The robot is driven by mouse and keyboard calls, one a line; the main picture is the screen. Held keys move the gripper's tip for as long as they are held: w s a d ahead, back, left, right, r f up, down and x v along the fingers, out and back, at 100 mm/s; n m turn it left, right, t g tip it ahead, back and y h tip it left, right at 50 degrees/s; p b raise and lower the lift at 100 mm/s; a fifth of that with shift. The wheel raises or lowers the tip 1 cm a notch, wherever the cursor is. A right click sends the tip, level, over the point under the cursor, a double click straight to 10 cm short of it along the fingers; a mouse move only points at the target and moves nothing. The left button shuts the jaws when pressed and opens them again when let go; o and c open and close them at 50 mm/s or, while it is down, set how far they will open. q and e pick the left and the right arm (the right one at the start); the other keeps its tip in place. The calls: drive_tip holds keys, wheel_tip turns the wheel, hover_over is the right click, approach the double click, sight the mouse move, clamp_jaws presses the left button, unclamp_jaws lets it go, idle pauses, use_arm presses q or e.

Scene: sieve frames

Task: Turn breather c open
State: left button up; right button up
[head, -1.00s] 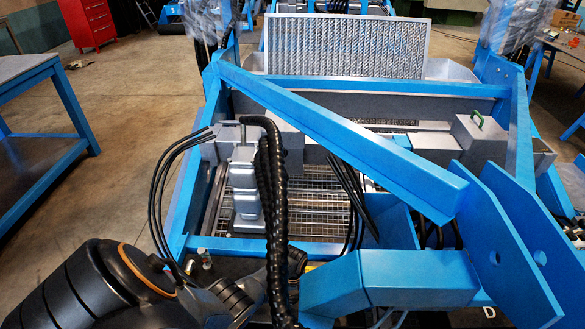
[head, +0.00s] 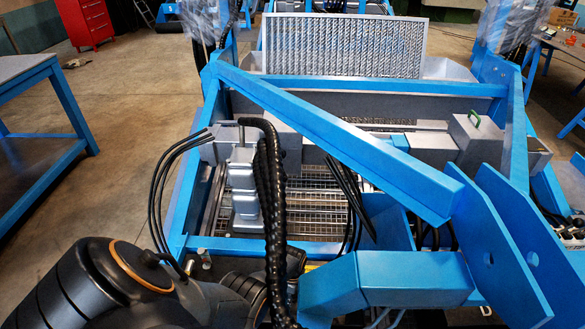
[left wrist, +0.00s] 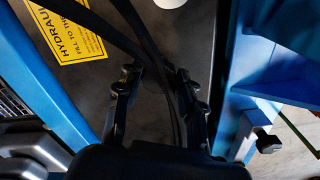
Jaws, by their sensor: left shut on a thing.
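My left gripper (left wrist: 157,88) shows in the left wrist view, its fingers either side of black hoses (left wrist: 141,35). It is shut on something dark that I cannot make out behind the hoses. I cannot tell whether this is breather c. A white round piece (left wrist: 170,3) is cut off at the top edge, beyond the fingertips. Under the gripper is a dark surface with a yellow hydraulic label (left wrist: 67,34). In the head view my left arm comes in at the bottom left and its fingertips are hidden. My right gripper is not in view.
Blue frame beams (head: 340,145) surround a wire-mesh deck (head: 315,205). A thick black corrugated hose (head: 272,200) hangs in front of it, near my left arm. Thin black hoses (head: 160,195) loop over the left beam. A blue bench (head: 40,100) stands left; floor lies between.

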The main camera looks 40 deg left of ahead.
use_arm(q)
drive_tip(key=n, duration=0.4)
drive_tip(key=shift+n, duration=0.3)
drive_tip(key=shift+w+n, duration=0.1)
drive_tip(key=shift+n, duration=1.5)
drive_tip(key=shift+a, duration=0.1)
drive_tip(key=o, duration=1.2)
drive_tip(key=shift+r, duration=0.1)
drive_tip(key=shift+w+r, duration=0.1)
drive_tip(key=shift+r, duration=0.1)
wheel_tip(320, 180, up, 11)
drive_tip(key=shift+r, duration=0.2)
